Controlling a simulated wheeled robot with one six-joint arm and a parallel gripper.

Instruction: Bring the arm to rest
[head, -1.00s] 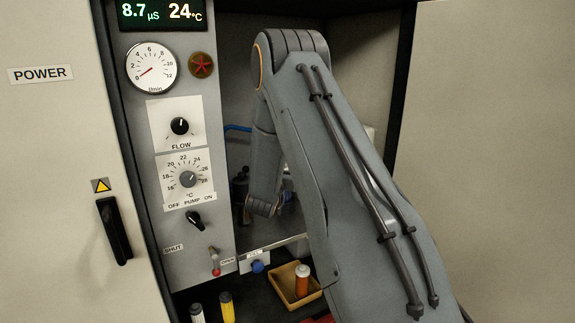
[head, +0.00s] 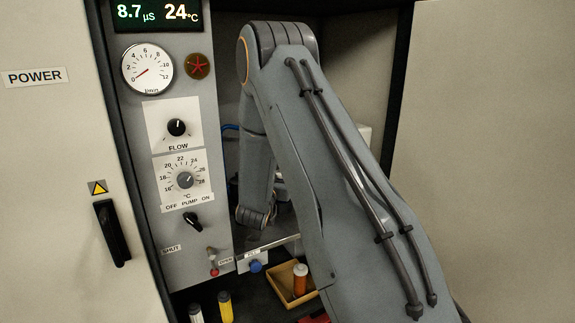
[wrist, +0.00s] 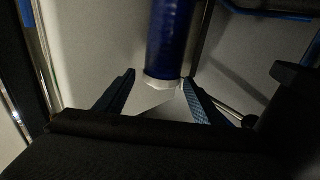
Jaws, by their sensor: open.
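My arm fills the middle and right of the head view, bent at its elbow inside the open cabinet. My gripper is hidden there behind my own arm links. In the wrist view my gripper (wrist: 160,97) is open, with its two blue-faced fingers apart. A dark blue cylinder (wrist: 171,40) with a whitish lower end hangs into the view just beyond and between the fingertips. I cannot tell whether it touches a finger. Nothing is visibly gripped.
A control panel (head: 205,245) with a gauge (head: 147,68), knobs and a small lever stands left of my arm. A yellow tray (head: 281,290) with an orange bottle (head: 300,279) sits low. White (head: 196,313) and yellow (head: 225,306) cylinders stand beside it. Cabinet walls are close.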

